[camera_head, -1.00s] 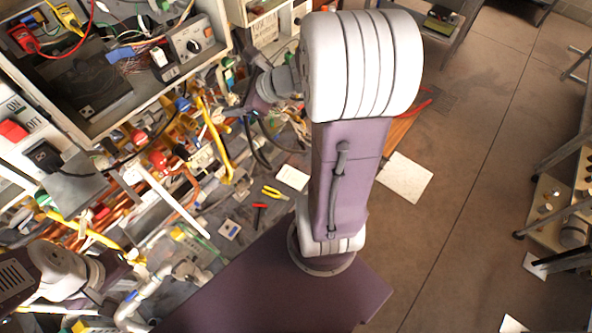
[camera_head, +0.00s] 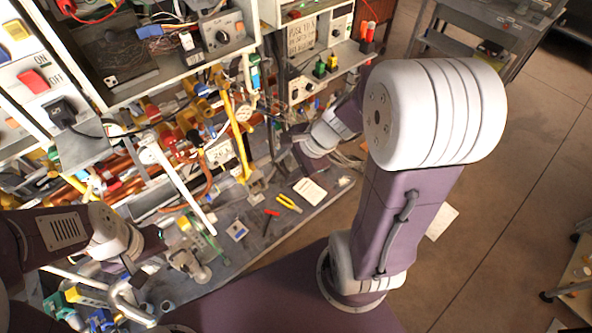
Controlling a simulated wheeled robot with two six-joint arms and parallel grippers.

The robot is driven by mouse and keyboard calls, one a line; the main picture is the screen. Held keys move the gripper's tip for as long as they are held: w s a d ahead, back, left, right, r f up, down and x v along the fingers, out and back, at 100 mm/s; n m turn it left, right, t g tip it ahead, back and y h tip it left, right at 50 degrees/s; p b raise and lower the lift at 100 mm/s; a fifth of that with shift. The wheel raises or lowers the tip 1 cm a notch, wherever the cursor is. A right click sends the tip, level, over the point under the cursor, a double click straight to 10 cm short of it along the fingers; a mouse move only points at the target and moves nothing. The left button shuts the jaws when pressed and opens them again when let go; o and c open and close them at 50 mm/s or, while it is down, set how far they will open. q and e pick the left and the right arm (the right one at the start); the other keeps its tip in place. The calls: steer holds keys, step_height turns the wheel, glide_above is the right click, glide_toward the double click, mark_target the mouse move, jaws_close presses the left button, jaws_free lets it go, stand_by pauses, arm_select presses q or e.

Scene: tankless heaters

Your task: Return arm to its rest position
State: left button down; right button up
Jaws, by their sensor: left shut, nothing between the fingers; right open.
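My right arm rises from my purple base, bends at a white ribbed elbow and reaches back towards the bench. Its gripper (camera_head: 287,152) is open and empty, above the bench near the white paper card, and partly hidden by its own wrist. My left arm enters from the lower left. Its gripper (camera_head: 152,245) is shut with nothing held, low over the cluttered bench beside pipe fittings (camera_head: 187,264). Its fingertips are hard to make out against the clutter.
The bench holds pipes, a yellow bar (camera_head: 236,137), red pliers (camera_head: 270,218), yellow pliers (camera_head: 289,203) and a white card (camera_head: 310,191). An ON/OFF panel (camera_head: 32,80) and an open box (camera_head: 150,85) stand behind. Floor (camera_head: 500,235) at right is mostly clear; a grey cart (camera_head: 487,25) stands behind.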

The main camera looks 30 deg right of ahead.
steer(key=shift+a, duration=0.1)
stand_by(0.4)
steer(key=s+a+f+n+g, duration=0.3)
steer(key=s+a+n, duration=0.2)
steer(key=n, duration=0.2)
steer(key=d+n+h, duration=0.1)
steer(key=n, duration=0.2)
steer(key=s+d+f+n+h, duration=0.1)
steer(key=d+n, duration=0.1)
steer(key=n, duration=0.1)
steer(key=d+f+n+h, duration=0.1)
steer(key=n+h, duration=0.1)
steer(key=n, duration=0.1)
steer(key=shift+s+d+n, duration=0.15)
steer(key=shift+d+n, duration=0.15)
steer(key=shift+d, duration=0.05)
